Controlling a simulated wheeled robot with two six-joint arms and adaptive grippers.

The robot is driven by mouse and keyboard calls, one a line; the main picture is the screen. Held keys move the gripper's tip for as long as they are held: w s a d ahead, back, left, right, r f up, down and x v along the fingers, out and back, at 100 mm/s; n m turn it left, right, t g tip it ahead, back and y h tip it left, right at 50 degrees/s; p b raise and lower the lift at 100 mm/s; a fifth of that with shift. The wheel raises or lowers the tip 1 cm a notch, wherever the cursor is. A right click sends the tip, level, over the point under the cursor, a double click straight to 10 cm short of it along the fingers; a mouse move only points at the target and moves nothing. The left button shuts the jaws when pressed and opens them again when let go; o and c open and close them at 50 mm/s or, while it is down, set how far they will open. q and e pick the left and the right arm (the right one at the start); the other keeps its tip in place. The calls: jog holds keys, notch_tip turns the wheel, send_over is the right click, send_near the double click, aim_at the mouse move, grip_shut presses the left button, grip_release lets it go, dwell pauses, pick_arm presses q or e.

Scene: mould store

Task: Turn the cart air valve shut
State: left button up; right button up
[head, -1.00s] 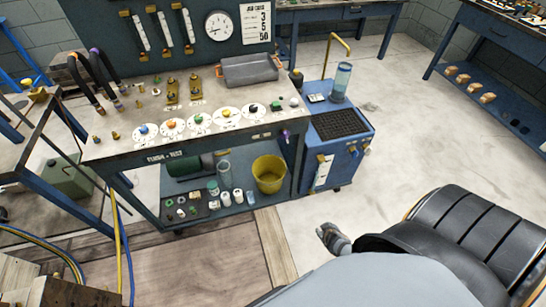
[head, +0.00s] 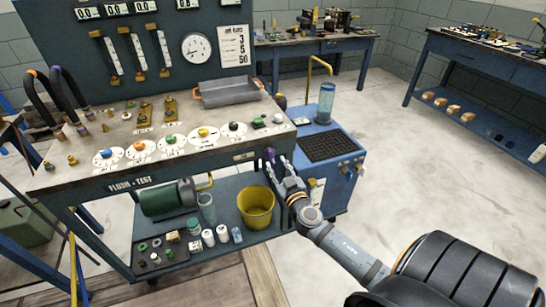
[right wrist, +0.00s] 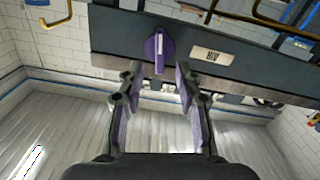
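A purple valve handle (head: 270,154) is on the front edge of the flush-test bench, near its right end. In the right wrist view the purple handle (right wrist: 159,48) stands upright on the dark front panel. My right gripper (head: 280,163) is just in front of it. In the right wrist view my right gripper (right wrist: 159,76) is open, its two purple-padded fingers on either side of the line to the handle, with a gap ahead. Nothing is between the fingers. I cannot read a label on the valve. My left gripper is out of view.
The blue cart (head: 328,133) stands right of the bench, with a clear cylinder (head: 326,102) on top and small knobs on its side. A yellow bucket (head: 256,208) is on the bench's lower shelf. A pale label (right wrist: 212,54) is right of the valve. Floor to the right is clear.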

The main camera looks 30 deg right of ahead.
aim_at(272, 157)
jog(key=x, duration=0.4)
jog(key=shift+w+d+p, duration=0.1)
jog(key=shift+w+p, duration=0.25)
grip_shut()
